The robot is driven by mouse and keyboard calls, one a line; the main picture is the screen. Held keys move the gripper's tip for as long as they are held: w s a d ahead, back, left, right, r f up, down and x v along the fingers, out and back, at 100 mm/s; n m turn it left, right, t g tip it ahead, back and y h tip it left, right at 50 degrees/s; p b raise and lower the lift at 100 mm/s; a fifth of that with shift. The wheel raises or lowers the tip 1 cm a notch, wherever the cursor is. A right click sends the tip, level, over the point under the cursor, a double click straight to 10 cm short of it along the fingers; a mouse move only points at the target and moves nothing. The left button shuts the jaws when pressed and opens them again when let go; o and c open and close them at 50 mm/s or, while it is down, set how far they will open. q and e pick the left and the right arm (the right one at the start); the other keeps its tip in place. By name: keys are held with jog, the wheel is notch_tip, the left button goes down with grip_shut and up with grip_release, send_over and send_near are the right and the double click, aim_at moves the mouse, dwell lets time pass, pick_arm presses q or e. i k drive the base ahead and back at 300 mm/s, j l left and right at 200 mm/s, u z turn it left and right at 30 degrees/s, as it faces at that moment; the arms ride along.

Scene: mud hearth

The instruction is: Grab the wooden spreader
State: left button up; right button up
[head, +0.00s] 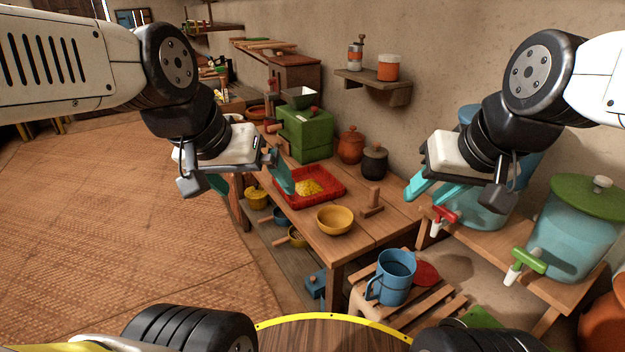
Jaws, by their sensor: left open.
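The wooden spreader (371,203), a small T-shaped piece of brown wood, stands on the wooden table (384,230) near its right side, just right of a yellow bowl (335,220). Nothing holds it. My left gripper (250,183) is open, its teal fingers spread apart. In the picture it is left of the spreader, in front of the table's left edge and the red tray. My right gripper (432,194) shows to the right of the spreader, apart from it. Its teal fingers point left and down; their gap is unclear.
A red tray (333,196) with yellow grains lies left of the spreader. A green box (305,136) and dark pot (375,162) stand behind. A blue mug (397,275) sits on a slatted stool in front. Water dispensers (577,235) stand right. The floor at left is clear.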

aim_at(374, 206)
jog(key=i+j+z, duration=0.4)
jog(key=j, duration=0.2)
jog(key=i+j+z, duration=0.45)
jog(key=j, duration=0.3)
jog(key=j+z, duration=0.2)
jog(key=j, duration=0.15)
